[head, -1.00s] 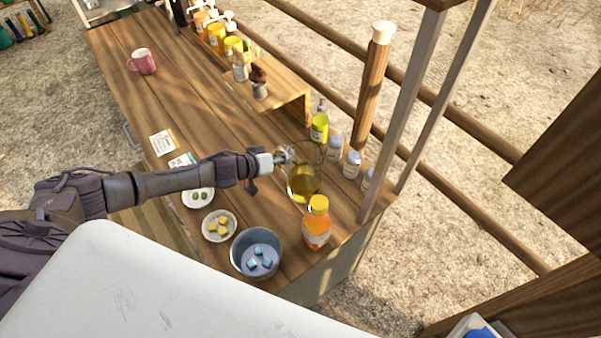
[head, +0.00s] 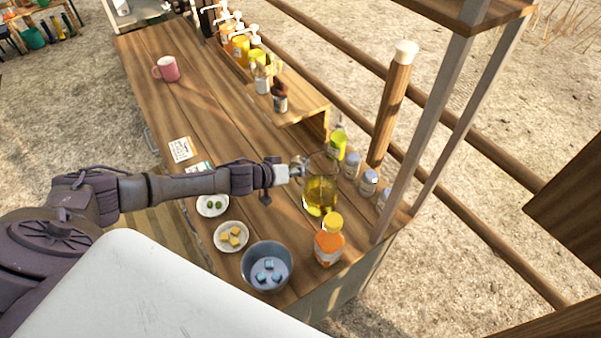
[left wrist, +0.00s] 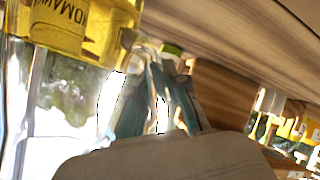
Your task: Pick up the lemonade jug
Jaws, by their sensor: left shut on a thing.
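The lemonade jug (head: 320,194) is clear glass with yellow liquid in its lower part, near the right end of the wooden counter. It looks upright. My left gripper (head: 298,167) reaches it from the left and is shut on it at its upper left side, seemingly at the handle. In the left wrist view the jug (left wrist: 70,30) fills the left side, with dark lettering on the yellow part, and my left fingers (left wrist: 158,95) are beside its glass. I cannot tell whether its base touches the counter. My right gripper is not in view.
An orange bottle (head: 329,240) with a yellow cap stands close in front of the jug. A metal bowl (head: 267,267) and small plates (head: 231,237) are at the front. A roof post (head: 430,130) rises at right.

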